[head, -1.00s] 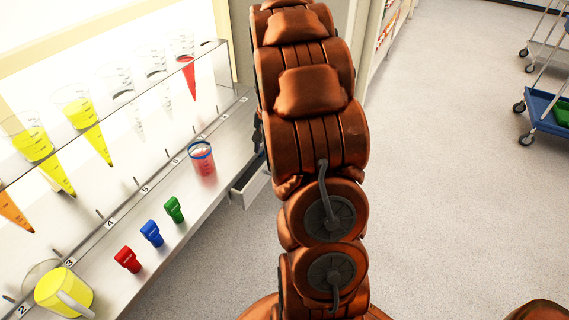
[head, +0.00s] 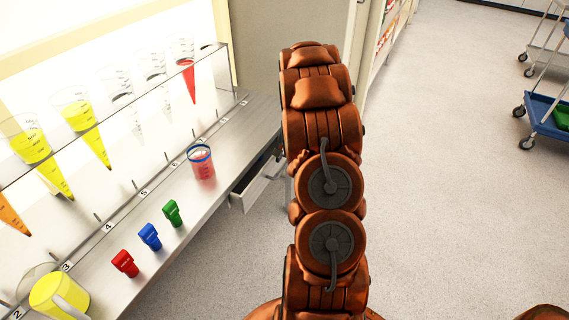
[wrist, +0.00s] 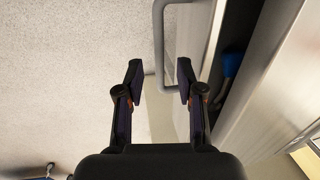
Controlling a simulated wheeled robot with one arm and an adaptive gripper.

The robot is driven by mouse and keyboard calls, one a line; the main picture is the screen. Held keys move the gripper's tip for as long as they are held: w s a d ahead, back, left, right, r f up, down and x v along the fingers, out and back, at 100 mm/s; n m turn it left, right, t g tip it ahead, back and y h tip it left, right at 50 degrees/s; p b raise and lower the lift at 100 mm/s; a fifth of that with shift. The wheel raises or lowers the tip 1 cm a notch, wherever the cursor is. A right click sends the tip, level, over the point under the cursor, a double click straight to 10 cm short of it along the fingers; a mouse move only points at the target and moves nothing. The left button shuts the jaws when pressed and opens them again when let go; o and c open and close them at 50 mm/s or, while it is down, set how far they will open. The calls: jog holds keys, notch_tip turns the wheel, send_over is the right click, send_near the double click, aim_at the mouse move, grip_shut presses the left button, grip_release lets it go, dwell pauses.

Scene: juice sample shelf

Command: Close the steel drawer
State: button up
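The steel drawer (head: 256,188) stands partly open under the front edge of the counter in the head view, to the left of my arm. In the wrist view its front panel (wrist: 198,38) and bar handle (wrist: 158,42) show, with a dark gap behind the panel. A blue item (wrist: 229,66) is in that gap. My gripper (wrist: 159,72) is open, with one finger on each side of the handle's lower end in the picture. I cannot tell whether either finger touches it. My arm hides the gripper's fingers in the head view.
The counter (head: 120,222) holds a red beaker (head: 201,162), red (head: 124,263), blue (head: 149,237) and green (head: 172,213) clips, and a yellow jug (head: 58,296). Cone flasks hang in a rack above. The floor (head: 440,190) at right is clear up to a blue cart (head: 545,115).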

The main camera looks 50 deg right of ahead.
jog(key=shift+w+a+f, duration=0.1)
jog(key=shift+w+f, duration=0.05)
jog(key=shift+f, duration=0.5)
jog(key=shift+w+f, duration=0.1)
jog(key=shift+f, duration=0.55)
grip_shut()
